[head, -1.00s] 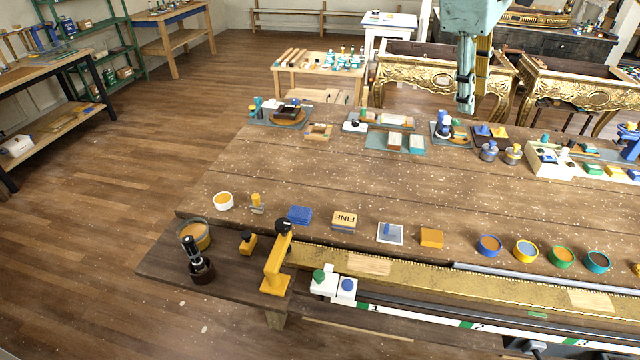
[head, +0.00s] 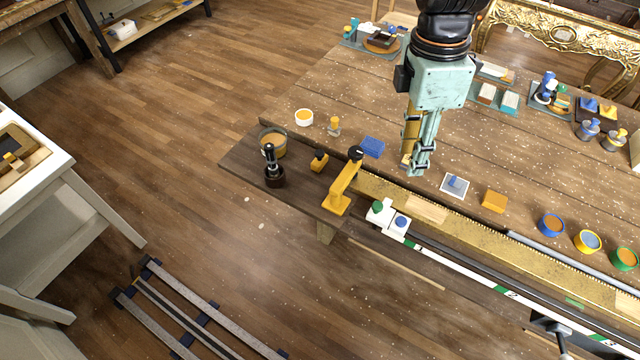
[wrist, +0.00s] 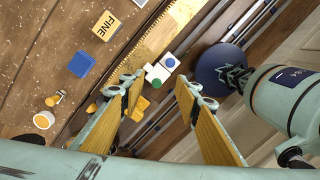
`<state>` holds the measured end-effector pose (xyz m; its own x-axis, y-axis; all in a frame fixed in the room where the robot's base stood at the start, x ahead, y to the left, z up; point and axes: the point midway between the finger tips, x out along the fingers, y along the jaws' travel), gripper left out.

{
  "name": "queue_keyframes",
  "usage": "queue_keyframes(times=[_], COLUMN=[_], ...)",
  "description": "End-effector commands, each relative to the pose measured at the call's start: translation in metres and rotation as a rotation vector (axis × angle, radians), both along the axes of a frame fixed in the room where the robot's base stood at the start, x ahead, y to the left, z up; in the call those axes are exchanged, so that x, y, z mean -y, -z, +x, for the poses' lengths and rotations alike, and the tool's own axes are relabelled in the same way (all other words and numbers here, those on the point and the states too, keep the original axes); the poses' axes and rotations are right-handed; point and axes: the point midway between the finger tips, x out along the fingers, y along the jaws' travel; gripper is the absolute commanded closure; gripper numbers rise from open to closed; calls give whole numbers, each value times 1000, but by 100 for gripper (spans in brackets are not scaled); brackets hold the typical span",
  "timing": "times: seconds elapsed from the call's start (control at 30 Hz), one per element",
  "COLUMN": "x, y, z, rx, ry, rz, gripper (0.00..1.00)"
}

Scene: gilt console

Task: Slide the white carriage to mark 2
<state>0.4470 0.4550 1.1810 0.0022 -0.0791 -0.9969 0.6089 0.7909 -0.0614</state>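The white carriage (head: 388,217), with a green knob and a blue button on top, sits on the rail at its left end, beside the yellow clamp. It also shows in the wrist view (wrist: 157,74), beyond the gap between my fingers. A white strip with green sections (head: 462,271) runs right from the carriage; its small figures are too small to read surely. My gripper (head: 416,168) hangs above the bench, up and right of the carriage in the head view. In the wrist view my gripper (wrist: 158,90) has its yellow-padded fingers wide apart with nothing between them.
A yellow clamp (head: 342,190) stands just left of the carriage, holding a long gilt strip (head: 470,222). A dark-handled brush (head: 272,170) and a glass jar (head: 273,142) stand at the left end. A blue block (head: 372,147) and several paint pots lie behind the strip.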

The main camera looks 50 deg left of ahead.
Motion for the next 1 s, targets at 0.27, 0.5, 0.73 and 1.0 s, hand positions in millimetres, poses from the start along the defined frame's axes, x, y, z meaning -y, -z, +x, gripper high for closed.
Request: queue_keyframes(times=[0.27,0.5,0.73,1.0], x=[-17,-19,-19,-19], y=[26,29,29,37], z=[-36,-40,-40,-40], rx=[-5,-4,-4,-5], ry=[-158,-180,-178,-178], rz=[74,84,84,82], gripper=[70,70,70,70])
